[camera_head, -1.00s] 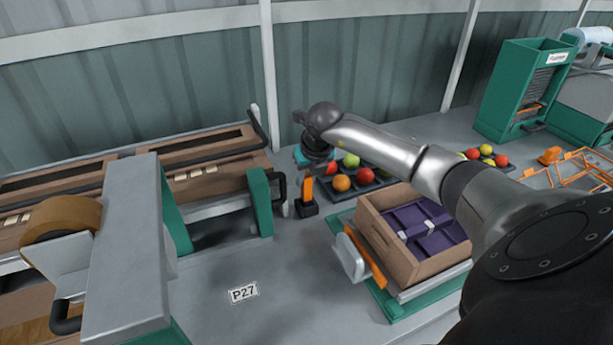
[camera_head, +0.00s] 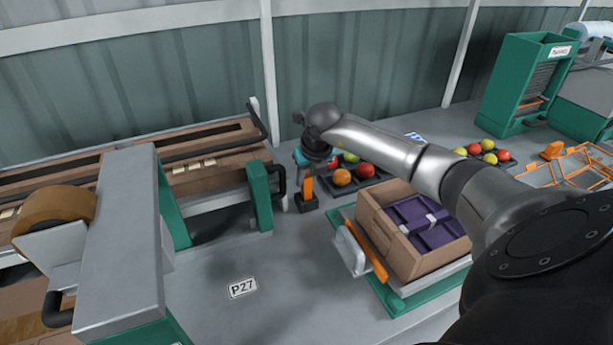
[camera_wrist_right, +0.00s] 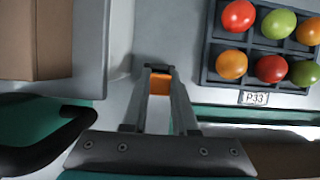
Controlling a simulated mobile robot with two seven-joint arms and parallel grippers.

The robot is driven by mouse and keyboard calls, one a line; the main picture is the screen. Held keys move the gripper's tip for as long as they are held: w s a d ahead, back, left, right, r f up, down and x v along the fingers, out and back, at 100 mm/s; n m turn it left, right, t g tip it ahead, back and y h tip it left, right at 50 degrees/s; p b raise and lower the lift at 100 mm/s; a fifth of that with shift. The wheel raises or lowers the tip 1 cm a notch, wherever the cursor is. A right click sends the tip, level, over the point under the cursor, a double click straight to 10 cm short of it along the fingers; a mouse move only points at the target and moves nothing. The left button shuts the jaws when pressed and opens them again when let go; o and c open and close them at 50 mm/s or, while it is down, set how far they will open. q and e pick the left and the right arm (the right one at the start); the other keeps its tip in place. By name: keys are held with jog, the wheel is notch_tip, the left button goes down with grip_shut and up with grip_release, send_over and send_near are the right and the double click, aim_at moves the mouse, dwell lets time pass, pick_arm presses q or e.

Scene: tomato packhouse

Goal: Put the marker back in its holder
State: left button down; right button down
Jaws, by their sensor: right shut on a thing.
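The marker (camera_head: 308,186) is a short orange piece standing upright under my right gripper (camera_head: 310,175) in the head view. A small black block (camera_head: 307,203), which looks like the holder, is directly under the marker on the bench. I cannot tell whether the marker is in it or just above it. In the right wrist view my right gripper (camera_wrist_right: 159,76) is shut on the orange marker (camera_wrist_right: 160,85), and a dark edge shows at the fingertips. My left gripper is not in view.
A tray of tomatoes (camera_wrist_right: 214,70) is close to the right of the gripper. A brown crate (camera_head: 385,230) with purple lining stands nearer on a green stand. A green post (camera_head: 261,195) with a black handle is on the left. Clear bench surrounds the P27 label (camera_head: 242,288).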

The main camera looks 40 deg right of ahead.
jog(key=c, duration=0.6)
grip_release()
jog(key=c, duration=0.3)
jog(key=shift+r+p, duration=2.7)
jog(key=shift+r, duration=0.85)
jog(key=shift+f, duration=0.1)
